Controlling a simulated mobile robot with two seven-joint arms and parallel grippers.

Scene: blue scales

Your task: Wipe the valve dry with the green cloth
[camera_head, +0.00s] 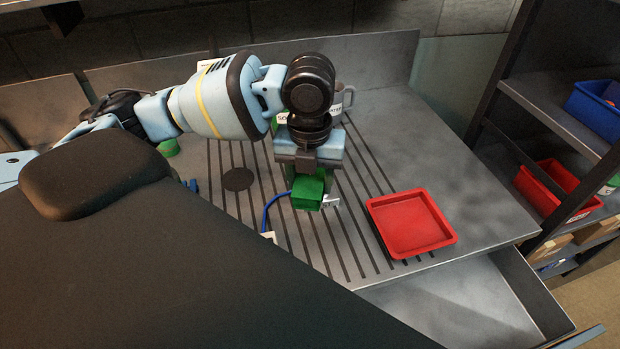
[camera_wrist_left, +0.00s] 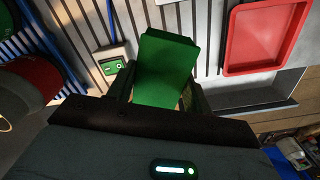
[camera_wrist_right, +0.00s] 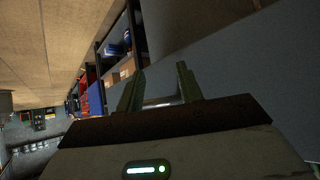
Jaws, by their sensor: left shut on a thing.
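I cannot make out the valve with certainty; the left arm and gripper hide part of the bench.
An empty red tray (camera_head: 411,224) lies right of the cloth. A grey mug (camera_head: 344,98) stands behind the gripper. A blue cable (camera_head: 267,212) and a small box with a green label (camera_wrist_left: 112,66) lie beside the cloth. Shelves with a blue bin (camera_head: 598,108) stand at right.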

